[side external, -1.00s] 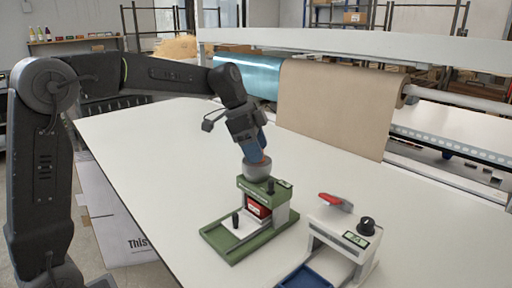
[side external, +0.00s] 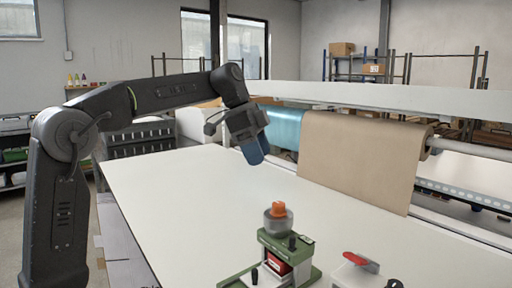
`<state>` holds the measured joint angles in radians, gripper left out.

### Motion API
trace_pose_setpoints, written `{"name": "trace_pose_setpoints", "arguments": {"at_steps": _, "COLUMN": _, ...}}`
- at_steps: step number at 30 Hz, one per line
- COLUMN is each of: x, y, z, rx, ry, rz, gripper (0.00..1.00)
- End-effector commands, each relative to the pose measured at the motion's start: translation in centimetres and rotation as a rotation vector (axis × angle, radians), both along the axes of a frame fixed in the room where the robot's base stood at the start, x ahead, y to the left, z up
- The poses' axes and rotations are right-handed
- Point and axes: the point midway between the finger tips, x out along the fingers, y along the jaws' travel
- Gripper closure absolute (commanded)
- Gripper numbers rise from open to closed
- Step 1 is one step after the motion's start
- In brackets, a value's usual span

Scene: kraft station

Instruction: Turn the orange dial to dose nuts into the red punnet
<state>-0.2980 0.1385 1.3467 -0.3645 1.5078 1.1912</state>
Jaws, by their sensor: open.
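The orange dial (side external: 278,209) sits on top of the round grey hopper (side external: 278,223) of a green dispenser (side external: 284,244). A red item (side external: 278,263) with a pale label shows under the dispenser's top; I cannot tell whether it is the red punnet. Nuts are not discernible. My gripper (side external: 254,156), with blue fingers, is open and empty. It hangs tilted above the table, up and to the left of the dial and apart from it. The lower front of the dispenser is cut off by the picture's bottom edge.
A white device with a red lever (side external: 361,262) and a black knob (side external: 394,284) stands right of the dispenser, partly cut off. A brown paper roll (side external: 362,160) and white rail (side external: 380,97) border the back. The white table (side external: 190,190) is clear on the left.

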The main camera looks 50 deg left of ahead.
Motion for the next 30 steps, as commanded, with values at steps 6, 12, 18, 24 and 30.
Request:
{"name": "trace_pose_setpoints", "arguments": {"at_steps": 6, "x": -0.3, "y": 0.3, "z": 1.0, "rx": -0.001, "ry": 0.001, "rz": -0.001, "gripper": 0.41}}
{"name": "trace_pose_setpoints", "arguments": {"at_steps": 12, "x": -0.3, "y": 0.3, "z": 1.0, "rx": -0.001, "ry": 0.001, "rz": -0.001, "gripper": 0.41}}
{"name": "trace_pose_setpoints", "arguments": {"at_steps": 18, "x": -0.1, "y": 0.1, "z": 1.1, "rx": -0.006, "ry": 0.031, "rz": 0.054, "gripper": 0.41}}
{"name": "trace_pose_setpoints", "arguments": {"at_steps": 24, "x": 0.8, "y": -0.7, "z": 1.2, "rx": -0.020, "ry": 0.179, "rz": 0.365, "gripper": 0.41}}
{"name": "trace_pose_setpoints", "arguments": {"at_steps": 30, "x": 1.8, "y": -1.8, "z": 1.3, "rx": -0.014, "ry": 0.332, "rz": 0.804, "gripper": 0.41}}
